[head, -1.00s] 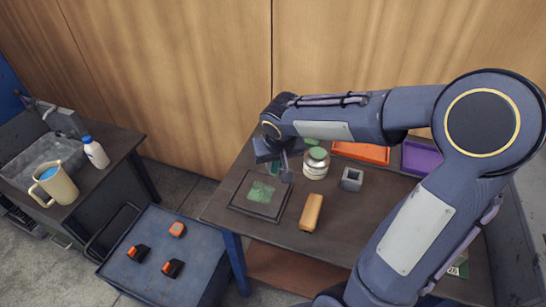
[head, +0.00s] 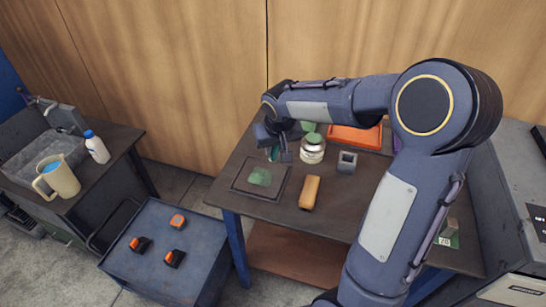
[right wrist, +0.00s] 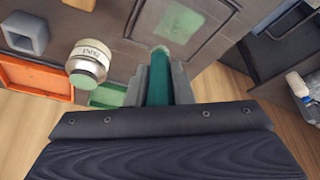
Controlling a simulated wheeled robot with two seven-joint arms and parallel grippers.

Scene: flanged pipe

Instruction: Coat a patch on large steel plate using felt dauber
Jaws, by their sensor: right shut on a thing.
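The dark steel plate (head: 243,188) lies flat on the workbench, with a green patch (head: 260,177) on its middle. In the right wrist view the plate (right wrist: 213,45) shows beyond the fingers, its patch pale green (right wrist: 181,22). My right gripper (head: 281,155) is above the plate's far right edge. It is shut on the felt dauber, a teal cylinder (right wrist: 158,85) between the fingers, also partly visible in the head view (head: 273,154). The dauber's tip appears apart from the patch; contact with the plate cannot be told. My left gripper is out of view.
A labelled jar (head: 312,152) stands right of the gripper, near a green tray (head: 308,126) and an orange tray (head: 355,137). A grey square tube (head: 347,162) and a tan block (head: 310,192) lie nearby. A blue cart (head: 150,270) stands left of the bench.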

